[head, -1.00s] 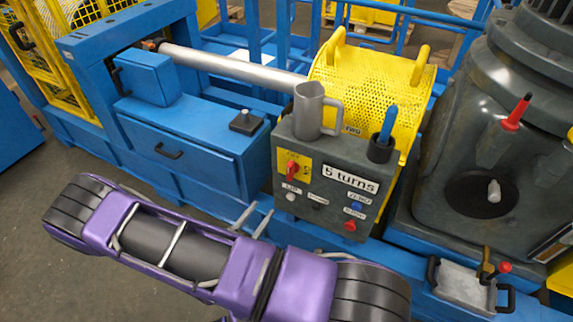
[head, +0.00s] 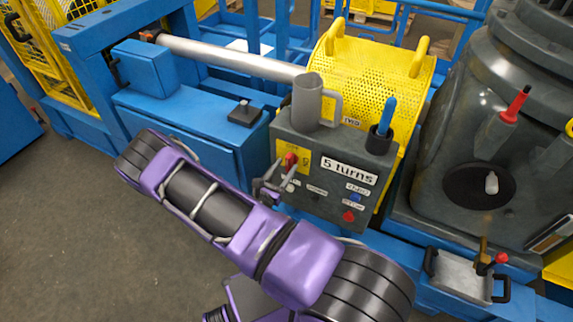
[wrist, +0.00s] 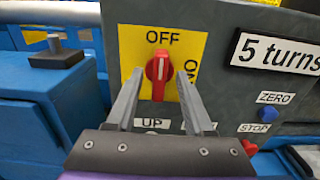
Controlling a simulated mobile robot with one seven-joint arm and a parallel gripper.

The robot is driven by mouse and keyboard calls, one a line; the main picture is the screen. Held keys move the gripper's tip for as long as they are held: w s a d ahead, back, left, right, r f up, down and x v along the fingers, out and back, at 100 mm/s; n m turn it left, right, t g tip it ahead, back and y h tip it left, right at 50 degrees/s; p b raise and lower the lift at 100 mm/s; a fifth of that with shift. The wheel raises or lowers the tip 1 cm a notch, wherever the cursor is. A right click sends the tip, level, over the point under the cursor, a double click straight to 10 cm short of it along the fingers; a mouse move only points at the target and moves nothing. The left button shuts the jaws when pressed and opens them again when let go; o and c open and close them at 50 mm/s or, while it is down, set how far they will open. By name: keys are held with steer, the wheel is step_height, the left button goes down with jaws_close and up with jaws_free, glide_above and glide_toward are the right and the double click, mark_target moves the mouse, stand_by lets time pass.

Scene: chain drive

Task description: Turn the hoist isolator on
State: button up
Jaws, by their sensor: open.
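The hoist isolator is a red rotary knob (wrist: 158,70) on a yellow plate (wrist: 183,45) marked OFF at the top and ON at the right. Its white pointer line stands upright, toward OFF. In the head view the knob (head: 290,160) sits at the upper left of the grey control box (head: 325,205). My gripper (wrist: 160,84) is open, with one finger on each side of the knob's lower part. I cannot tell whether the fingers touch it. In the head view my gripper (head: 273,183) is just left of and below the knob.
A blue ZERO button (wrist: 268,114) and a red STOP button (wrist: 249,147) are at the box's lower right. A "5 turns" label (head: 348,170) is right of the knob. A grey mug (head: 307,102) and a blue-handled tool (head: 387,115) stand on top.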

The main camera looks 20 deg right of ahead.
steer(key=shift+x, duration=0.85)
jaws_close()
